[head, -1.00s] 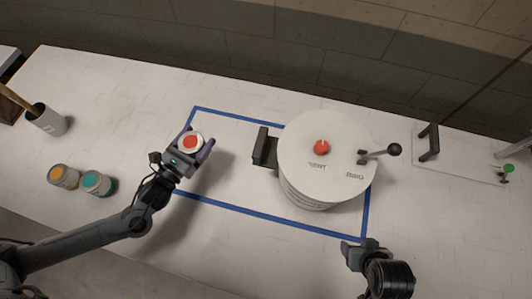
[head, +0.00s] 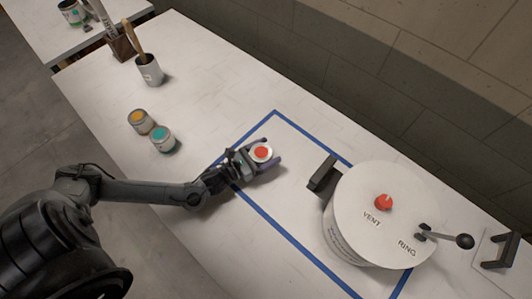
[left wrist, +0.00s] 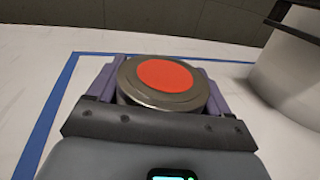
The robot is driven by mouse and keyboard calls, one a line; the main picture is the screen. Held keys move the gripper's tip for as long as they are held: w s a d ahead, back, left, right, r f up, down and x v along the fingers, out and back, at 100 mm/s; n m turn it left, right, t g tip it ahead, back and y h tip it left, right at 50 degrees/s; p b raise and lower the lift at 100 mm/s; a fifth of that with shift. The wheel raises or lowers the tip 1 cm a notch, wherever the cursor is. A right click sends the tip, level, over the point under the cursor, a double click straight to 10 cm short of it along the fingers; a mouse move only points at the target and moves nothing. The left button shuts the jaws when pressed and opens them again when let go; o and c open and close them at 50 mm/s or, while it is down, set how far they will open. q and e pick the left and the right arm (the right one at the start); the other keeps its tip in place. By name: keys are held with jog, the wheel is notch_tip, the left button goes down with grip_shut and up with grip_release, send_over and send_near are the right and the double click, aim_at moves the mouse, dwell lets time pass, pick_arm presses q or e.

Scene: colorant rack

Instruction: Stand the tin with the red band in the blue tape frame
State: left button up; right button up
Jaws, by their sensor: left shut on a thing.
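The tin with the red top disc (head: 262,153) is held between the fingers of my left gripper (head: 263,157). It also shows in the left wrist view (left wrist: 165,82), upright, its lid facing up and its band hidden by the gripper. The blue tape frame (head: 297,244) is a rectangle on the white table. The tin and gripper appear over the frame's left end, inside the tape line. Whether the tin's base touches the table is hidden. My right gripper is not in the head view now.
A large white drum (head: 345,235) with a red vent knob, lever and dark handle stands inside the frame to the right. An orange-topped tin (head: 141,122) and a teal-topped tin (head: 163,140) stand left of the frame. A brush cup (head: 149,70) stands behind them.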

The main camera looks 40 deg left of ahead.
pick_arm(q)
jog(key=shift+f, duration=0.25)
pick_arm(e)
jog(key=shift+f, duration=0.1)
pick_arm(q)
jog(key=o, duration=1.1)
jog(key=shift+c, duration=0.2)
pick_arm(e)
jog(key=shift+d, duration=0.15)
pick_arm(q)
jog(key=shift+r, duration=0.1)
jog(key=v, duration=1.2)
jog(key=shift+p, duration=0.4)
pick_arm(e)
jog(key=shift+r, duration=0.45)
